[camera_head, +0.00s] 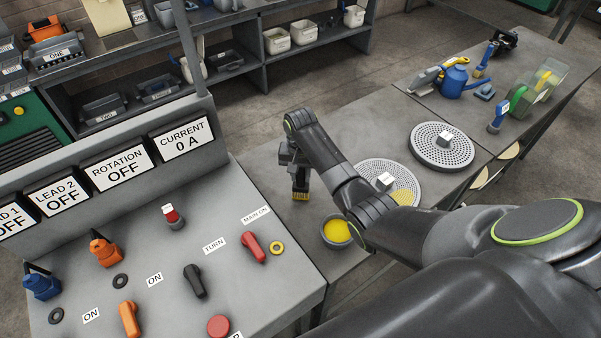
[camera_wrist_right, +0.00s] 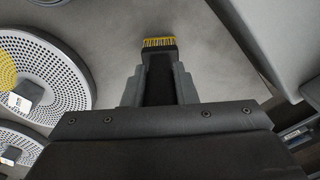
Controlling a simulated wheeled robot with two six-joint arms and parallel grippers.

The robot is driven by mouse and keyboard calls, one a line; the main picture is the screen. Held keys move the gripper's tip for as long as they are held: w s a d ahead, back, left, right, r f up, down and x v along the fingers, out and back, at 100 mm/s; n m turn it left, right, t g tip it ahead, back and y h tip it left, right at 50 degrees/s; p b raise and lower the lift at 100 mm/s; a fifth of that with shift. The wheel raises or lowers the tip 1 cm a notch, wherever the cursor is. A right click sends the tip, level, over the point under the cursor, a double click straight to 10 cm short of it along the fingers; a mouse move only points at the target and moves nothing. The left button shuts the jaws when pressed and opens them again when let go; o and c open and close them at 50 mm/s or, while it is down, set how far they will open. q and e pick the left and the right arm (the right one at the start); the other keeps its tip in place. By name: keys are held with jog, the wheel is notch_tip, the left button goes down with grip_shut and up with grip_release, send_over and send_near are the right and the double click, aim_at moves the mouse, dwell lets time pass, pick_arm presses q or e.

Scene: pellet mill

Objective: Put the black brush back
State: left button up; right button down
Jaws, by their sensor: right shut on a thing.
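My right gripper (camera_head: 298,172) is shut on the black brush (camera_head: 300,188), over the grey table beside the control panel. The brush has a dark body and yellow bristles, which point down in the head view. In the right wrist view the brush (camera_wrist_right: 160,75) sticks out between the two fingers of the right gripper (camera_wrist_right: 158,88), bristles at the far end. I cannot tell whether the bristles touch the table. My left gripper is not in view.
A bowl of yellow material (camera_head: 337,232) stands near my right forearm. Two perforated discs (camera_head: 441,158) lie to the right, one partly yellow. The control panel (camera_head: 120,255) rises at left. A blue watering can (camera_head: 454,82) and other tools stand on the far table. Shelves hold bins (camera_head: 277,40).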

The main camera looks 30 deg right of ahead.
jog(key=shift+f+p, duration=0.1)
jog(key=shift+p, duration=0.2)
jog(key=c, duration=1.1)
grip_release()
jog(key=shift+o, duration=0.5)
jog(key=o, duration=1)
